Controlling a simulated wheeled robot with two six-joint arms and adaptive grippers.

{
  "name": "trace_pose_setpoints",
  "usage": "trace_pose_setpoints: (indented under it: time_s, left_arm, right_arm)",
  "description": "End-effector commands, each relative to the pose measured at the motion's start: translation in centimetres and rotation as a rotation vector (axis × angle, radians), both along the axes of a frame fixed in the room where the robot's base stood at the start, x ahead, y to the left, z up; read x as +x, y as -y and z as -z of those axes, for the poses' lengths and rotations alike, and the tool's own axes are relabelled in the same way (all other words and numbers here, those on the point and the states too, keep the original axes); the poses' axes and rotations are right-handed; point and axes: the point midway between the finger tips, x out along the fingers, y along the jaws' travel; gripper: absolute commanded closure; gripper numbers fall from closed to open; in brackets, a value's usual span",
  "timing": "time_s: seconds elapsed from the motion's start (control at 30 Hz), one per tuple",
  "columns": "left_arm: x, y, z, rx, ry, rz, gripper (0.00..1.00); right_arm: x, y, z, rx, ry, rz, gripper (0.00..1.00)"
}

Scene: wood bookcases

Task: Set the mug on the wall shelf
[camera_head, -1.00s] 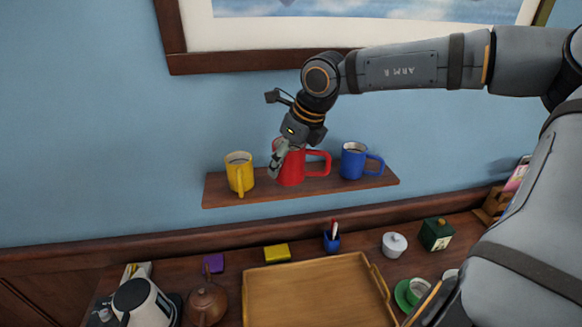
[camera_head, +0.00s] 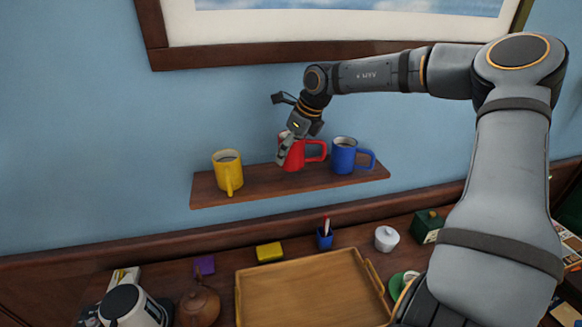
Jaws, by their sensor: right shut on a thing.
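The red mug (camera_head: 293,156) is at the wall shelf (camera_head: 262,181), between the yellow mug (camera_head: 228,172) on the left and the blue mug (camera_head: 345,156) on the right. It is upright, with its handle toward the right. My right gripper (camera_head: 285,150) comes down from above and is shut on the red mug at its upper left side, hiding part of its rim. Its base looks level with the shelf board, but I cannot tell whether it rests on it. My left gripper is not in view.
Below, a wooden tray (camera_head: 300,292) lies on the sideboard. A framed picture (camera_head: 300,50) hangs above the shelf.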

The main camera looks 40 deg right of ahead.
Motion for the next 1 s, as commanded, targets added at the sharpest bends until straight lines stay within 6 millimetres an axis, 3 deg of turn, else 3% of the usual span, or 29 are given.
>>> trace_pose_setpoints:
  time_s: [0.03, 0.23, 0.4, 0.83, 0.87, 1.0]
  left_arm:
    - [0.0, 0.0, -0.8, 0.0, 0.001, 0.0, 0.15]
    - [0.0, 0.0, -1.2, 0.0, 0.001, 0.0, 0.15]
    - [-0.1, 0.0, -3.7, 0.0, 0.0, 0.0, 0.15]
    - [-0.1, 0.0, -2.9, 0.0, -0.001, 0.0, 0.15]
    - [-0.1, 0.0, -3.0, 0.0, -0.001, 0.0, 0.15]
    - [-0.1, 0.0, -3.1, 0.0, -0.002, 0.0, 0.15]
  right_arm:
    - [0.1, 0.3, -0.3, 0.0, -0.001, 0.001, 0.78]
    - [0.4, 0.8, 0.4, -0.001, 0.0, 0.0, 0.78]
    - [0.4, 0.9, 2.8, 0.0, -0.003, 0.001, 0.78]
    - [0.4, 0.9, 4.3, -0.003, 0.002, 0.0, 0.78]
    - [0.4, 0.9, 4.2, -0.003, 0.001, 0.0, 0.33]
    - [0.4, 0.9, 4.1, -0.003, 0.001, 0.0, 0.14]
